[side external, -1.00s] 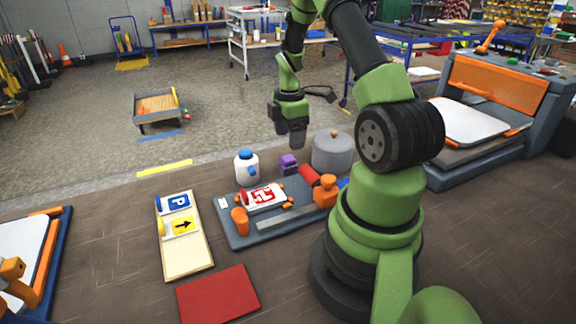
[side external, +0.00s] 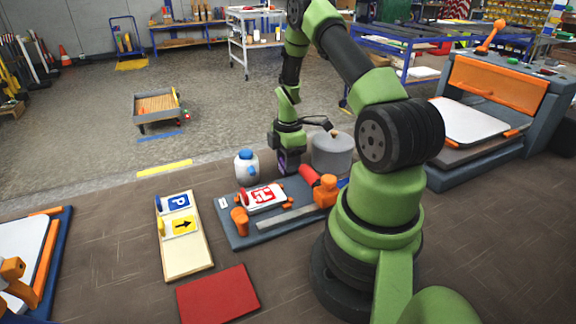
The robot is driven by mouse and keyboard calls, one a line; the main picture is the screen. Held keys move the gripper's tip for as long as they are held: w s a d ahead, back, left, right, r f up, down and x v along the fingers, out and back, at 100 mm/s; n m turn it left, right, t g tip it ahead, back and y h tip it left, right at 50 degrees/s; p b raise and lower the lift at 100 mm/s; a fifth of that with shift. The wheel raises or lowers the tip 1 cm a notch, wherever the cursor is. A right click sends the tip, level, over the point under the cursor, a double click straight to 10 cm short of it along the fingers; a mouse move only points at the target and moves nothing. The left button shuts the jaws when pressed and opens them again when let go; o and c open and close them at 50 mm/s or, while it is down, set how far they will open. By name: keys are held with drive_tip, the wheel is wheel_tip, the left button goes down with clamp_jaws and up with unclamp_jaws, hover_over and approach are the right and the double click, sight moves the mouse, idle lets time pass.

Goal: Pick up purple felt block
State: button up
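The purple felt block (side external: 283,163) stands at the back edge of the grey work board, between the white bottle and the grey round pot. Most of it is hidden by my gripper (side external: 288,169), which is down around it. A small purple patch shows at the gripper's fingers. I cannot tell whether the fingers are touching the block or still apart from it.
A white bottle with a blue cap (side external: 246,168) stands close on the left, and a grey pot (side external: 332,154) close on the right. The grey board (side external: 243,240) holds a red-and-white sign (side external: 264,198), a red roller (side external: 310,176) and orange clamps. A red mat (side external: 218,294) lies in front.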

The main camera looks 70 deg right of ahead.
drive_tip(key=c, duration=0.3)
drive_tip(key=shift+r, duration=0.15)
wheel_tip(320, 180, up, 10)
drive_tip(key=shift+f, duration=0.1)
idle(0.3)
drive_tip(key=shift+o, duration=0.9)
drive_tip(key=shift+c, duration=0.7)
drive_tip(key=w+a+r+m, duration=0.1)
drive_tip(key=a+r+m, duration=0.1)
drive_tip(key=a, duration=0.6)
drive_tip(key=w+a+r+m, duration=0.2)
drive_tip(key=a+m, duration=0.2)
drive_tip(key=a, duration=0.4)
drive_tip(key=w+a+r+m, duration=0.2)
drive_tip(key=a+m, duration=0.1)
drive_tip(key=a, duration=0.5)
drive_tip(key=shift+w+a+r, duration=0.2)
drive_tip(key=shift+a+r, duration=0.1)
drive_tip(key=shift+a, duration=0.1)
